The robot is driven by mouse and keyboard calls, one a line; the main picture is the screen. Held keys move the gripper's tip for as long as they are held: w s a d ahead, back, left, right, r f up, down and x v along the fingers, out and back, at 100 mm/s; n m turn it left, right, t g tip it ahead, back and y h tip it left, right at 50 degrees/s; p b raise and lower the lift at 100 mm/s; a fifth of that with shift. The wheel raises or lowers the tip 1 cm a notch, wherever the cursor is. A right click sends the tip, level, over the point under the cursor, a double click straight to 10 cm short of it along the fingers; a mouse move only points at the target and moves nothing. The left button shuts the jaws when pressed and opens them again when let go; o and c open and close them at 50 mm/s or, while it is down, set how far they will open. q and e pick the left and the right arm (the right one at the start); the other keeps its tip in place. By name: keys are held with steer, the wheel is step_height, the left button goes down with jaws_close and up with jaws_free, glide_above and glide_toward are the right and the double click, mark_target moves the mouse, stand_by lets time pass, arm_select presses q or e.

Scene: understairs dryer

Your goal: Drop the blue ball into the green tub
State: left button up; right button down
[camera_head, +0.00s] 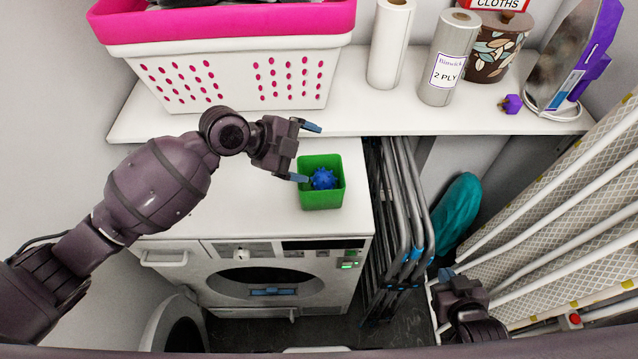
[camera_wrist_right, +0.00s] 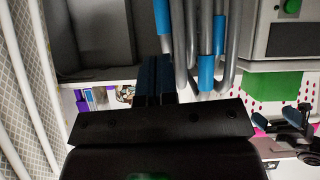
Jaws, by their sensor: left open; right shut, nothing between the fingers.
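The green tub (camera_head: 322,197) stands on top of the white dryer near its right edge in the head view. The spiky blue ball (camera_head: 323,179) is inside the tub, showing at its open top. My left gripper (camera_head: 305,152) is open beside the tub at its upper left. One blue fingertip is close to the tub's left rim, and the other is above and behind it. I cannot tell if the near fingertip touches the tub. My right gripper (camera_head: 450,274) is shut and empty, low at the right by the folding frames. The green tub also shows in the right wrist view (camera_wrist_right: 272,86).
A pink and white basket (camera_head: 235,75), paper rolls (camera_head: 391,43) and a patterned pot (camera_head: 493,48) stand on the shelf behind. Folded metal frames (camera_head: 395,215) stand right of the dryer (camera_head: 270,270). An ironing board (camera_head: 570,200) leans at the right. The dryer top left of the tub is clear.

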arm_select(q)
steer(key=v, duration=0.6)
arm_select(e)
steer(key=shift+w+a+r, duration=0.1)
steer(key=shift+w, duration=0.35)
arm_select(q)
steer(key=shift+a, duration=0.1)
arm_select(e)
steer(key=shift+s, duration=0.15)
